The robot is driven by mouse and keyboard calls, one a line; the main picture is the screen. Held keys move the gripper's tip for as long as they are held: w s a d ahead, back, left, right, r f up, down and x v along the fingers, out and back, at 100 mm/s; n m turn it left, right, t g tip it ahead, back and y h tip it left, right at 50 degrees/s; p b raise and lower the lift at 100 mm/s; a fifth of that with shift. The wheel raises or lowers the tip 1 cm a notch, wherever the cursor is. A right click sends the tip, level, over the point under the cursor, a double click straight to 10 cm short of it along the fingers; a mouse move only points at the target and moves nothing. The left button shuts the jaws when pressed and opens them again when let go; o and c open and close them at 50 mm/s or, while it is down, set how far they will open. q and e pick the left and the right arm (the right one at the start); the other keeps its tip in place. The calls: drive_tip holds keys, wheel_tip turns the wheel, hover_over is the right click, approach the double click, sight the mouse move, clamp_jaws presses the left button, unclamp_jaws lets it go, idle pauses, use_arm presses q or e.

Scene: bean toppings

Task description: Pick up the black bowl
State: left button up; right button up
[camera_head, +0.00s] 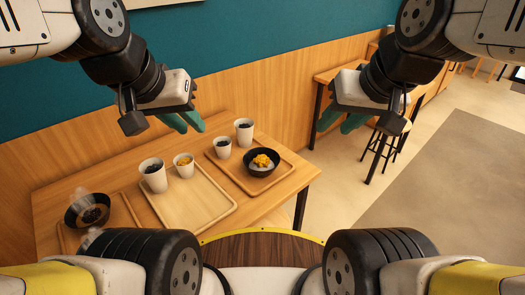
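Two black bowls are in view. One black bowl (261,170) stands on the right wooden tray and holds white and yellow food. The other black bowl (74,217) stands at the table's left end with dark contents, partly behind a blurred translucent shape. My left gripper (184,122) hangs above the back of the table, its green fingers apart and empty. My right gripper (341,122) is up at the right, beyond the table's right edge, its green fingers also apart and empty. Neither gripper touches a bowl.
A left tray (205,205) has a bare middle, with a white cup of dark beans (154,177) and a cup of yellow pieces (184,168) at its back. Two more cups (223,149) (244,134) stand on the right tray (282,166). A stool (385,135) stands at the right.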

use_arm(q)
drive_tip(key=shift+o, duration=0.5)
drive_tip(key=n+g+h, duration=0.2)
drive_tip(key=n+g, duration=0.2)
drive_tip(key=n, duration=0.2)
hover_over(246, 164)
drive_tip(key=s+a, duration=0.2)
wheel_tip(246, 164, down, 31)
drive_tip(key=x, duration=0.7)
drive_tip(key=shift+s+a+f, duration=0.15)
drive_tip(key=shift+a+f, duration=0.05)
drive_tip(key=shift+f, duration=0.35)
clamp_jaws()
